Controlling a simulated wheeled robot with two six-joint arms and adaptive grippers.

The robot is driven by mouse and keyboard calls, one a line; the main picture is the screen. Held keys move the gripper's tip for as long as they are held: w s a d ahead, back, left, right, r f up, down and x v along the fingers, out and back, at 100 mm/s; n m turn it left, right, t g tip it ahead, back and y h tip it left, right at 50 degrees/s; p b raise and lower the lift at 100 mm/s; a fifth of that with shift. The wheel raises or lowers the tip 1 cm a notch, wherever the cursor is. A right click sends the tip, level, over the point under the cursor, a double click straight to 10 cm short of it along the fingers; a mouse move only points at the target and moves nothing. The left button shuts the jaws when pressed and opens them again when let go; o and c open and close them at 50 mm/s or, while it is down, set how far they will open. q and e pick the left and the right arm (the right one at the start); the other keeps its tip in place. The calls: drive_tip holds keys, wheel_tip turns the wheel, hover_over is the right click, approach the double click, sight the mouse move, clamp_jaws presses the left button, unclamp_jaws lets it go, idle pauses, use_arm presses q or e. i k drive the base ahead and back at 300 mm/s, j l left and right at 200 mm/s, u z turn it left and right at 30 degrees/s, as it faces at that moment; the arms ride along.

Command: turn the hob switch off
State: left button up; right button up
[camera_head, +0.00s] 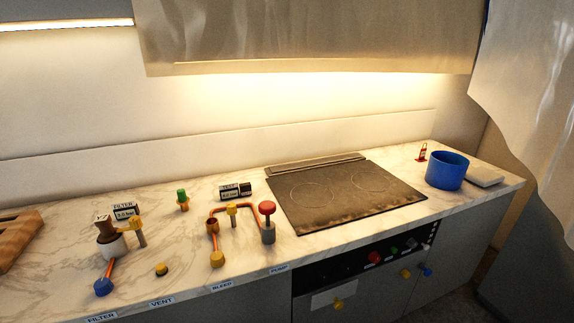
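The black hob (336,212) with faint ring markings is set into the marble counter at the right of the middle. Below its front edge, a dark control panel (322,272) carries small controls. Among them are a red one (374,257), a green one (393,249) and another reddish one (410,243). I cannot tell which is the hob switch or its setting, as labels there are too small to read. Neither of my grippers is in view.
A blue pot (447,171) stands right of the hob. Left of it are a red-topped fixture (267,209), copper pipes, two small displays (124,210) (231,190) and a wooden block (17,238).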

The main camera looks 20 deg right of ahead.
sight(374, 257)
drive_tip(key=z, duration=1.3)
